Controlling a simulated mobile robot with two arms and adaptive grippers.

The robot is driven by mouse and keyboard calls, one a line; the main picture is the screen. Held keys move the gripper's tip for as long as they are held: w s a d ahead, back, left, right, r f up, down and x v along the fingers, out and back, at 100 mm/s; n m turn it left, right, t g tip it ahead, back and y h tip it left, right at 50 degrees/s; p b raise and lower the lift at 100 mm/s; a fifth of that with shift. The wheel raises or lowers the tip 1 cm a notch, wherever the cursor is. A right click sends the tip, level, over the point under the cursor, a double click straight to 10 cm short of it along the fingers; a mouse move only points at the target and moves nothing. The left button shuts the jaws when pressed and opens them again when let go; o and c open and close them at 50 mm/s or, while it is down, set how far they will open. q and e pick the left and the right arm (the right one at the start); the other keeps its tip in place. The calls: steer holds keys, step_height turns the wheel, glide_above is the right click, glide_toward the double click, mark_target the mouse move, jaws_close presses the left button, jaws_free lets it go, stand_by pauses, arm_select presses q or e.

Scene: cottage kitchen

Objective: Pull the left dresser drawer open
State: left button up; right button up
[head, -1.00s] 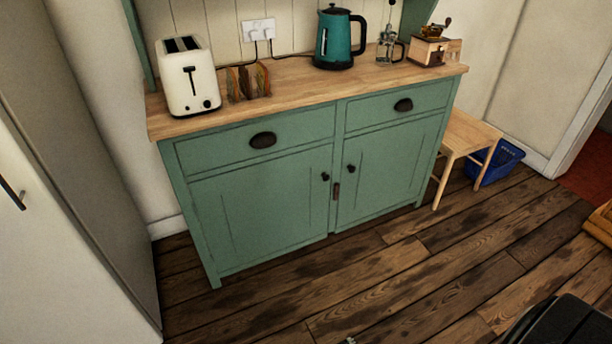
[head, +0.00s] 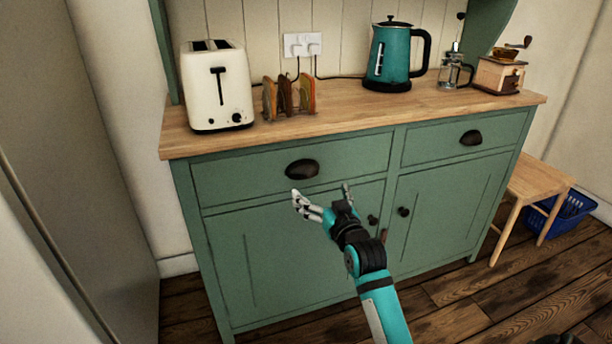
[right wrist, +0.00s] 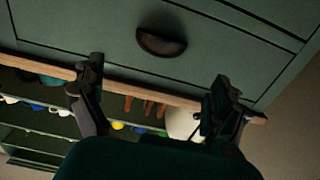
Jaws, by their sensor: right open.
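The green dresser (head: 290,250) stands ahead with its left drawer (head: 240,178) closed. The drawer's dark cup handle (head: 302,169) is at its middle. My right gripper (head: 323,197) is in front of the dresser, a little below and right of that handle in the head view. Its fingers are spread with nothing between them. In the right wrist view a drawer front with a dark cup handle (right wrist: 162,42) lies beyond the open right gripper (right wrist: 157,82), and the fingertips look apart from the handle. My left gripper is not in view.
The wooden top holds a cream toaster (head: 216,88), a toast rack (head: 290,97), a teal kettle (head: 390,58), a cafetière (head: 454,72) and a coffee grinder (head: 500,72). A wooden stool (head: 535,184) and blue crate (head: 570,215) stand right. A tall grey unit (head: 75,120) borders the left.

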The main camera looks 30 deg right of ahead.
mark_target(307, 173)
steer(key=b+x, duration=0.1)
steer(key=x, duration=0.9)
steer(key=shift+w+f+b, duration=0.1)
steer(key=shift+b, duration=0.25)
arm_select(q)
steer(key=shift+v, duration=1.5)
arm_select(e)
steer(key=shift+w+d, duration=0.1)
steer(key=shift+w, duration=0.45)
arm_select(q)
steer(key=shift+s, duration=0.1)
